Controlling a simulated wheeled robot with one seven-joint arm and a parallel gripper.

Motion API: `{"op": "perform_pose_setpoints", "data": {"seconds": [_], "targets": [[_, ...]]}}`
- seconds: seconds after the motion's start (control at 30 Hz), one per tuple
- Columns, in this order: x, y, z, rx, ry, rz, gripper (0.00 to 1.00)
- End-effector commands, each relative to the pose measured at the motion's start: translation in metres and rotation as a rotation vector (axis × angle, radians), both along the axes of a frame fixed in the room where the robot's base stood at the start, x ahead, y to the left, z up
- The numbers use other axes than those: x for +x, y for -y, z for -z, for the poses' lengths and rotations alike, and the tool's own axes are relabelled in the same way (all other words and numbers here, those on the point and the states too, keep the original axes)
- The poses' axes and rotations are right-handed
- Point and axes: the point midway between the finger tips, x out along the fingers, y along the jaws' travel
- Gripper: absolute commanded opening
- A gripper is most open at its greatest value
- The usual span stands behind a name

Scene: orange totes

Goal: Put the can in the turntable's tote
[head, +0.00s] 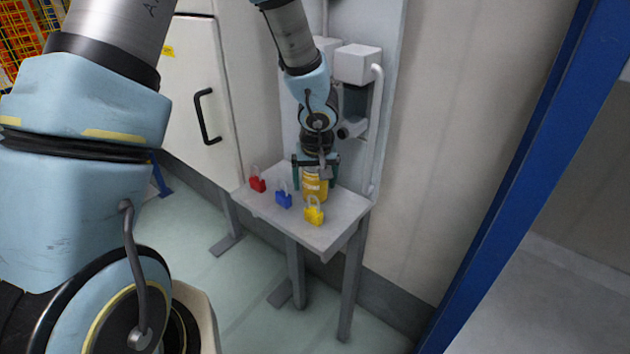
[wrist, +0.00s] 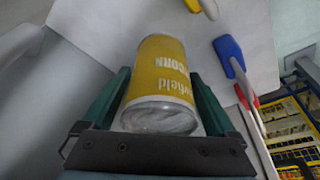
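The can (head: 316,186) is yellow and stands upright among padlocks on a small grey table (head: 338,235). In the wrist view the can (wrist: 164,72) lies between the two green fingers, with its silver end towards the camera. My gripper (head: 316,172) is around the can from above, one finger on each side. In the wrist view my gripper (wrist: 161,78) has its fingers very close to the can's sides. I cannot tell whether they press on it. No turntable or tote that I can identify shows in these views.
A red padlock (head: 257,184), a blue padlock (head: 283,200) and a yellow padlock (head: 314,215) stand close to the can. A grey panel with a white box (head: 357,64) and pipe rises behind the table. A blue post (head: 510,180) stands at right.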

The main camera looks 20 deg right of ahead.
Motion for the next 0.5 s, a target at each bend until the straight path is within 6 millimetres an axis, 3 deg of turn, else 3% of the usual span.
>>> {"op": "perform_pose_setpoints", "data": {"seconds": [0.07, 0.5], "targets": [[-0.0001, 0.0000, -0.0001, 0.000, 0.000, 0.000, 0.82], [-0.0003, -0.0001, -0.0002, 0.000, 0.000, 0.000, 0.33]]}}
